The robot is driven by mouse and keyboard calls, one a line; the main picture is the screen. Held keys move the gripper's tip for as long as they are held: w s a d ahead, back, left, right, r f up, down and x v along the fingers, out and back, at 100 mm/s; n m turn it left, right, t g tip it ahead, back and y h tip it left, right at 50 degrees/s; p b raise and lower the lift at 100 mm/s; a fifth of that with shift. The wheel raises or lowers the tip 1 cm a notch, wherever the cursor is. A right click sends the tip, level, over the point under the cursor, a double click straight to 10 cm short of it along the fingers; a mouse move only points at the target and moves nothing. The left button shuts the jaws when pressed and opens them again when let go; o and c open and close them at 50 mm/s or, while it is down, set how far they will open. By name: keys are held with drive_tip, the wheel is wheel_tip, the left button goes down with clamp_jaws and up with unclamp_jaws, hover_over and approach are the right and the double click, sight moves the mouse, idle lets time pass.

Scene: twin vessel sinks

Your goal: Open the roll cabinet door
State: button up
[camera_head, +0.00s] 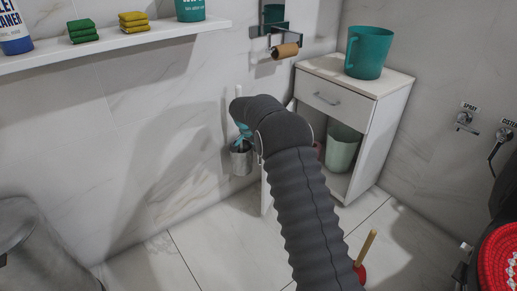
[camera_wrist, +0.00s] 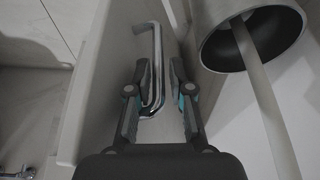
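The white cabinet (camera_head: 375,110) stands against the wall in the head view. Its lower door (camera_head: 266,192) is swung open to the left and shows nearly edge-on, mostly behind my arm. In the wrist view the door panel (camera_wrist: 104,75) runs up the left of my gripper (camera_wrist: 158,70). Its bent metal handle (camera_wrist: 157,50) lies between my two fingers, close to the left one. A gap shows by the right finger, so my gripper looks open around the handle. In the head view my gripper is mostly hidden behind my wrist.
A metal toilet-brush holder (camera_head: 241,158) hangs on the wall beside my gripper; it is close on the right in the wrist view (camera_wrist: 252,40). A pale bin (camera_head: 342,148) sits inside the cabinet. A plunger (camera_head: 366,249) stands on the floor in front.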

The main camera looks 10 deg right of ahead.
drive_tip(key=v, duration=1.2)
drive_tip(key=shift+w, duration=0.1)
drive_tip(key=s+f+n+g+y, duration=0.15)
drive_tip(key=s+f+n, duration=0.25)
drive_tip(key=s+n, duration=0.4)
drive_tip(key=s+d+r+t+p, duration=0.1)
drive_tip(key=s+d+r+p, duration=0.2)
drive_tip(key=s+r, duration=0.4)
drive_tip(key=s+d+r+n+t+y+p, duration=0.1)
drive_tip(key=s+d+r+p, duration=0.2)
drive_tip(key=s+r, duration=0.5)
drive_tip(key=s+d+r+t+y+p, duration=0.1)
drive_tip(key=s+r, duration=0.6)
drive_tip(key=s, duration=1.9)
drive_tip(key=d+t+p, duration=0.1)
drive_tip(key=d+p, duration=0.1)
drive_tip(key=d, duration=0.1)
drive_tip(key=shift+s+r+n, duration=0.15)
drive_tip(key=shift+r+n, duration=0.15)
drive_tip(key=shift+r, duration=0.05)
